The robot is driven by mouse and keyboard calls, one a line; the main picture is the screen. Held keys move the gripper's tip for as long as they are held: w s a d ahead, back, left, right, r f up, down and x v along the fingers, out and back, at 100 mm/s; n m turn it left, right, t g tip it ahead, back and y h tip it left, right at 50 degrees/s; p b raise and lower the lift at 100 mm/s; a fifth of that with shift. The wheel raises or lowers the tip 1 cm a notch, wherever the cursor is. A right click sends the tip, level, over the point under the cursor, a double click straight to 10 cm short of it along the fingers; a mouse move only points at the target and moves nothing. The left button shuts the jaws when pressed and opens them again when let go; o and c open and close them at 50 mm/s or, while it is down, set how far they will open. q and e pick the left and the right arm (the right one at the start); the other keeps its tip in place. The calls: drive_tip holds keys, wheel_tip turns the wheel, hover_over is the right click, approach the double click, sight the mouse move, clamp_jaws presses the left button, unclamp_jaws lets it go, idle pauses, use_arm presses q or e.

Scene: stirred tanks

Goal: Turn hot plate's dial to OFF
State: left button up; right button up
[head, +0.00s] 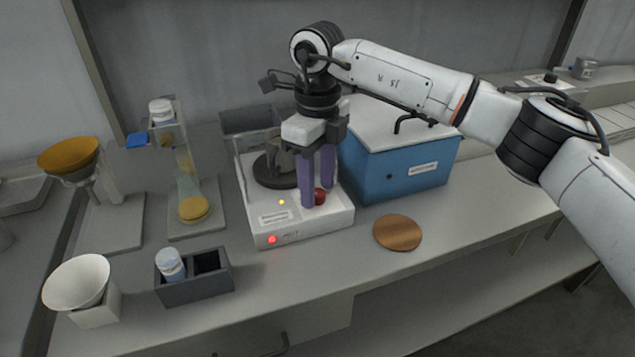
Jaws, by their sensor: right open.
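The white hot plate (327,221) stands on the bench near the middle of the head view. Its red dial (319,196) shows on the right part of its top, partly behind the right gripper's fingers. A yellow light and a red light (272,240) glow on its front part. A metal vessel sits on its dark round plate (266,176), partly hidden by my gripper. My right gripper (317,193) points down over the hot plate with its purple fingers open, close by the dial. Whether the fingers touch the dial I cannot tell. My left gripper is out of view.
A blue box with a white lid (387,172) stands right behind the hot plate. A round wooden disc (397,233) lies to the right. The bench front is clear.

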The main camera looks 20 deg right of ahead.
drive_tip(key=shift+f, duration=0.3)
drive_tip(key=c, duration=1.1)
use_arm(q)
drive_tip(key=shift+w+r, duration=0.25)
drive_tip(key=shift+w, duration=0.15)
use_arm(e)
drive_tip(key=shift+o, duration=0.2)
